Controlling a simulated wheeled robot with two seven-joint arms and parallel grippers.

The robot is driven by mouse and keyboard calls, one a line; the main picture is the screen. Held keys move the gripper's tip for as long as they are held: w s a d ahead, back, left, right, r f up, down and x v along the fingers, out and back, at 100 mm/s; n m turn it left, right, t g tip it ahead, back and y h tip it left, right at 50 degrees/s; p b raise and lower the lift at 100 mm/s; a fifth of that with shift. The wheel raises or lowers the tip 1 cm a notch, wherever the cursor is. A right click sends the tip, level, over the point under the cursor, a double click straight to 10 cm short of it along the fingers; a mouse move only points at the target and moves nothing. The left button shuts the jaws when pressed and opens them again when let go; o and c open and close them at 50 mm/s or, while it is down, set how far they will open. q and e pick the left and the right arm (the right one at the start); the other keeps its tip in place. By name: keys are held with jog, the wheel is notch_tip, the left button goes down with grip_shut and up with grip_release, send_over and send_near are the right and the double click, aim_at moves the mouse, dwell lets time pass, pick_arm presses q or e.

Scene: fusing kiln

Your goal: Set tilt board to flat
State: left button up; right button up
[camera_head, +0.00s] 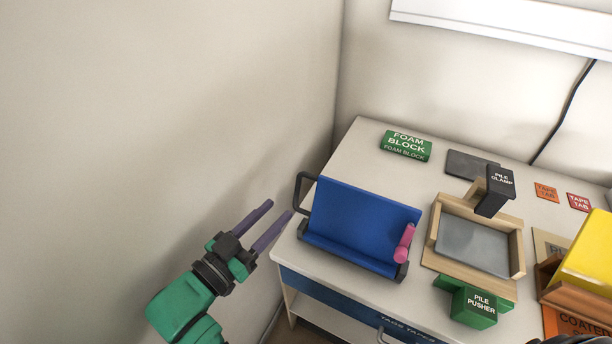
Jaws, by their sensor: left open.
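The tilt board (359,222) is a blue panel on a dark frame, at the left end of the white table. It looks tilted, with a lower ledge along its front edge. A dark loop handle (301,192) stands at its left side. A pink cylinder (405,243) lies at its right end. My left gripper (276,220) is left of the board, off the table's left edge. Its two purple fingers are apart with nothing between them, and their tips are close to the handle and the board's left side. My right gripper is not visible.
Right of the board stand a wooden tray (429,250) with a grey plate, a black pile clamp (496,188) and a green pile pusher (474,306). A green foam block (406,145) lies behind the board. A yellow block (588,252) is at far right. A wall borders the table's left.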

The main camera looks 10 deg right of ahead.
aim_at(300, 187)
pick_arm(q)
jog(key=x, duration=0.3)
jog(key=b+x, duration=0.1)
jog(key=x, duration=0.3)
jog(key=b+x, duration=0.1)
jog(key=x, duration=0.3)
jog(key=shift+w+a+f, duration=0.2)
jog(key=shift+f, duration=0.2)
jog(key=shift+w+d+r, duration=0.1)
jog(key=shift+w+d, duration=0.1)
jog(key=shift+d, duration=0.15)
jog(key=shift+w, duration=0.15)
grip_shut()
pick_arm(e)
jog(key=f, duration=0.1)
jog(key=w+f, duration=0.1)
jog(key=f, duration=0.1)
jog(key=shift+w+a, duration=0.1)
